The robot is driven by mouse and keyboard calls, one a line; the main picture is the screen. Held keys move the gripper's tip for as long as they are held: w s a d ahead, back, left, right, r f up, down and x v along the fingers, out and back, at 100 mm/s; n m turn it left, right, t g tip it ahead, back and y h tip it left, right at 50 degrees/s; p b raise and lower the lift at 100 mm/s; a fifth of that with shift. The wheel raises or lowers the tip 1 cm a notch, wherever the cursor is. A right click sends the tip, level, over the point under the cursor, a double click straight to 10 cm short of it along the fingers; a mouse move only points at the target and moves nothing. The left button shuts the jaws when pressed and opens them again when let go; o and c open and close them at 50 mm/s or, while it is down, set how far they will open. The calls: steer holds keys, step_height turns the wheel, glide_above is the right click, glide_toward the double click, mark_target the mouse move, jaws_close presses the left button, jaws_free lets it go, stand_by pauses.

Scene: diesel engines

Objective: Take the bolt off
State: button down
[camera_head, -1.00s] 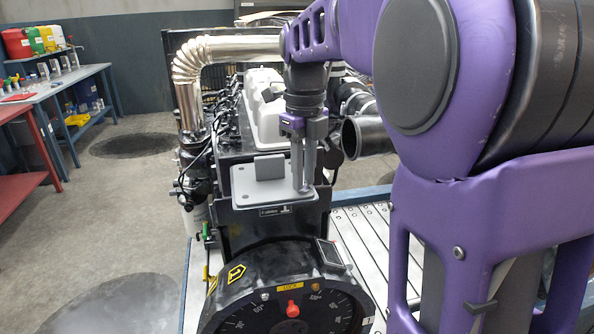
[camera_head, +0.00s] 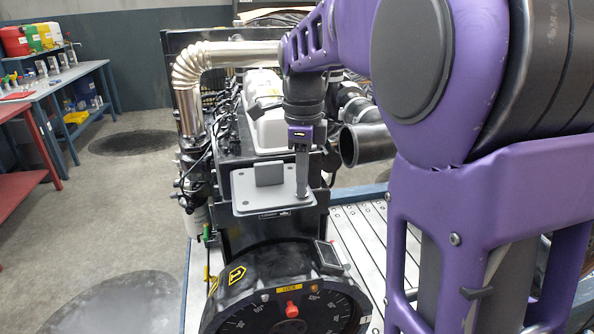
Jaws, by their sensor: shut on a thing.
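My gripper (camera_head: 302,194) points straight down at the right side of a grey plate (camera_head: 248,198) on the engine. Its fingers are close together at the plate's near right corner, shut on the bolt there. The bolt itself is hidden by the fingers or too small to make out. The plate lies flat on a dark block and has an upright grey tab (camera_head: 269,173) near its middle. Small dark dots show at the plate's other corners, too small to identify.
The engine's white cover (camera_head: 267,125) stands behind the plate. A dark open pipe (camera_head: 366,144) is close on the right of my gripper. A black round dial housing (camera_head: 285,300) with a red knob (camera_head: 292,310) is in front. Worktables (camera_head: 60,85) stand far left.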

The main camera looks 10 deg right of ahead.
steer(key=n, duration=0.7)
steer(key=shift+r, duration=0.15)
step_height(320, 180, up, 8)
stand_by(1.2)
steer(key=shift+r, duration=0.1)
